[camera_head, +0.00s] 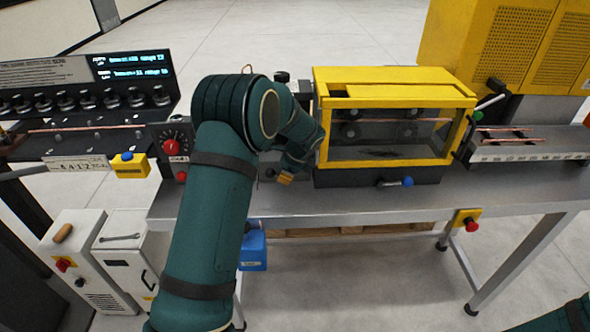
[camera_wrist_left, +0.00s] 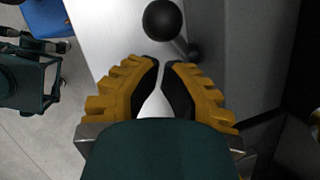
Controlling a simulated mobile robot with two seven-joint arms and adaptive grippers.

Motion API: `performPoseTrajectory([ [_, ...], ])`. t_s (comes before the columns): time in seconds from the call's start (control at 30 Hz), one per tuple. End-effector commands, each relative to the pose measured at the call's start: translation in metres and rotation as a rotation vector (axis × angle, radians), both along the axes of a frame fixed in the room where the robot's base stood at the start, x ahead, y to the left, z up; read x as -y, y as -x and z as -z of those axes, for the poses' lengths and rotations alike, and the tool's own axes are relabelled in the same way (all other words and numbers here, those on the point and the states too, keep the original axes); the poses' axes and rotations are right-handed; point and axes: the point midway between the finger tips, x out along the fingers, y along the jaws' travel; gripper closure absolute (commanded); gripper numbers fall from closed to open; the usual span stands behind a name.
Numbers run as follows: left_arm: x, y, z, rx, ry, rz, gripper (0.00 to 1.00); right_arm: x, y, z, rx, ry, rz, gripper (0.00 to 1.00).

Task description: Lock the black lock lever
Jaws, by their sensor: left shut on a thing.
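My left gripper (camera_head: 287,178) is low at the left end of the yellow-framed machine, largely hidden by my arm in the head view. In the left wrist view its yellow-backed fingers (camera_wrist_left: 160,66) are drawn close together, with a narrow gap between the black pads. What they hold cannot be made out. A black ball knob (camera_wrist_left: 162,20) on a short lever lies just beyond the fingertips, and no contact with it shows. I cannot pick out this knob in the head view. My right gripper is out of view.
The yellow-framed enclosure (camera_head: 395,88) stands on the metal table (camera_head: 400,207). A blue-knobbed lever (camera_head: 407,181) is on its front, and a black-knobbed lever (camera_head: 495,86) is at its right. A control panel with a red knob (camera_head: 170,147) stands left of my arm. A blue bin (camera_head: 252,250) hangs below.

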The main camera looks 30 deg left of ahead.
Motion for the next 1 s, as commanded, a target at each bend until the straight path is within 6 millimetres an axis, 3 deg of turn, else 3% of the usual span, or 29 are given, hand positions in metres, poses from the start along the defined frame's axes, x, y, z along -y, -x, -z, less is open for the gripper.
performPoseTrajectory([
  [0.13, -0.010, 0.001, 0.004, 0.000, 0.000, -0.001, 1.00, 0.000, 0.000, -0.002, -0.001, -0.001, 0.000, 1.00],
  [1.0, -0.028, 0.007, 0.011, 0.045, 0.072, 0.000, 1.00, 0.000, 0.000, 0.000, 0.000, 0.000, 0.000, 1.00],
])
